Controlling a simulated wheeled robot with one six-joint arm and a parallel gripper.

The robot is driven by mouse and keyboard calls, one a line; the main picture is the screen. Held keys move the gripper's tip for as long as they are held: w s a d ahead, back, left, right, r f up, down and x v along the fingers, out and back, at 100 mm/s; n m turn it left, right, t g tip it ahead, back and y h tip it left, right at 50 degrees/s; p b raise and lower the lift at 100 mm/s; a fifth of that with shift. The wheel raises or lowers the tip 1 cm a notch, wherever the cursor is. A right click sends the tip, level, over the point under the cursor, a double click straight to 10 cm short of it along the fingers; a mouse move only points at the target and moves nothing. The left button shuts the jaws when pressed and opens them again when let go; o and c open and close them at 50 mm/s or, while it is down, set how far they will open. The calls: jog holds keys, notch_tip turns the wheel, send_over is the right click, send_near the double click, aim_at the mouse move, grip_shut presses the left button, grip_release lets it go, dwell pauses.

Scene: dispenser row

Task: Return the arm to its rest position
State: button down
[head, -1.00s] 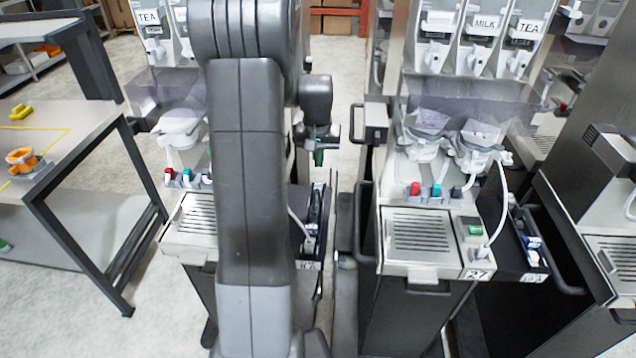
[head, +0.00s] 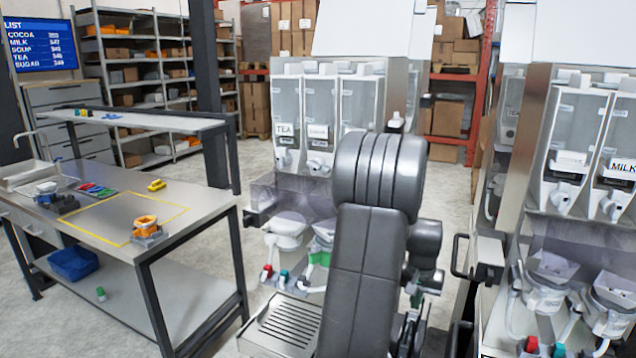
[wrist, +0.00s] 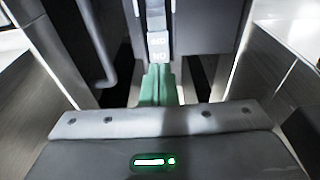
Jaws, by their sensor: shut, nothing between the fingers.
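My gripper (wrist: 157,88) shows in the wrist view with its green fingers together and nothing between them. Its grey palm with small green lights fills the bottom of that view. In the head view my dark grey arm (head: 362,280) rises from the bottom edge, bends at the top near the middle, and has its wrist part on the right side. The gripper's fingers cannot be made out clearly there. The arm stands in front of a dispenser (head: 300,130) with TEA on a canister, and hides part of it.
A second dispenser (head: 575,130) with MILK stands at the right. A steel table (head: 105,235) at the left holds an orange fixture (head: 146,228) and a yellow item (head: 157,185). A blue bin (head: 73,264) is on its lower shelf. Floor shows between table and shelving.

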notch_tip(320, 180, down, 2)
jog(key=shift+f+b, duration=0.1)
jog(key=shift+b, duration=0.3)
jog(key=shift+r, duration=0.3)
